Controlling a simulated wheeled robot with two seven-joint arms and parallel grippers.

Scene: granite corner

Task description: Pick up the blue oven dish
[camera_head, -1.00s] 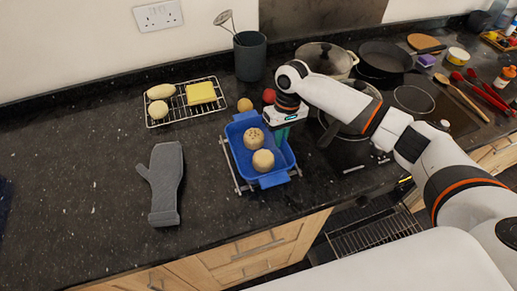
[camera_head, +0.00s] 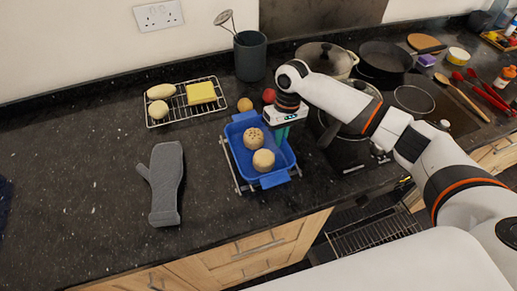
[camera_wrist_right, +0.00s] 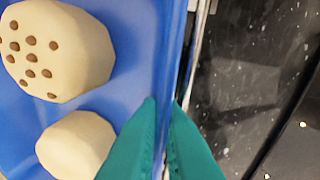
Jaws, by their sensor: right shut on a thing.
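The blue oven dish (camera_head: 235,137) is at the middle of the counter in the head view, over a wire rack (camera_head: 229,167). It holds two round buns, one speckled (camera_head: 253,138) and one plain (camera_head: 263,160). My right gripper (camera_head: 285,135) reaches down at the dish's right side. In the right wrist view its teal fingers (camera_wrist_right: 166,135) are closed on the dish's rim (camera_wrist_right: 174,50), with the buns to the left. I cannot tell whether the dish touches the rack. My left gripper is not in view.
A grey oven mitt (camera_head: 166,185) lies to the left. A rack (camera_head: 188,118) with bread and a yellow block stands behind, near a utensil pot (camera_head: 249,56). Pots and a pan (camera_head: 385,57) stand on the right. A dark blue shape (camera_head: 4,203) shows at the left edge.

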